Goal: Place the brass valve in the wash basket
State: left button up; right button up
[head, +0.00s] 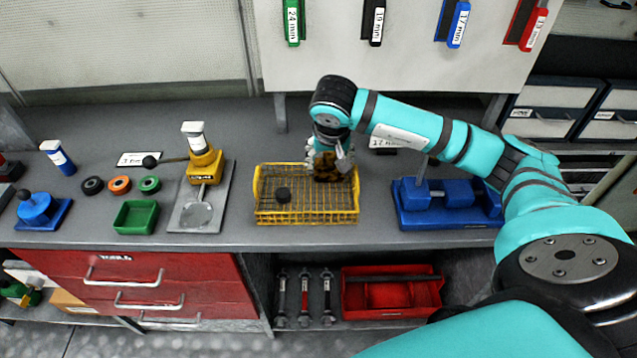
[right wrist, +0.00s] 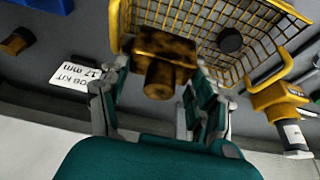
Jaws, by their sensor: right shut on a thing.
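The brass valve (right wrist: 163,62) is a blocky, mottled brown-and-gold piece with a round stub. In the right wrist view it sits between the fingers of my right gripper, which is shut on it. In the head view the right gripper (head: 331,160) points down over the right part of the yellow wire wash basket (head: 305,218). The valve (head: 326,172) shows just below the fingers, partly hidden by them. I cannot tell whether it touches the basket floor. The basket also shows in the right wrist view (right wrist: 205,14). My left gripper is out of view.
A black puck (head: 283,194) lies in the basket's left half. Left of it stand a yellow tool on a grey plate (head: 200,215) and a green tray (head: 136,217). A blue fixture (head: 440,203) is on the right. A board with tagged holders (head: 410,45) rises behind.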

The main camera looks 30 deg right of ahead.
aim_at(328, 178)
notch_tip(328, 178, down, 3)
jog(key=shift+w+f+p, duration=0.15)
jog(key=shift+p, duration=0.2)
notch_tip(328, 178, down, 4)
jog(key=shift+r+p, duration=0.25)
jog(key=shift+p, duration=0.35)
jog(key=shift+f, duration=0.25)
jog(key=o, duration=1.4)
jog(key=shift+a, duration=0.1)
jog(key=shift+r, duration=0.25)
jog(key=shift+b+v, duration=1.4)
jog(key=shift+v, duration=4.5)
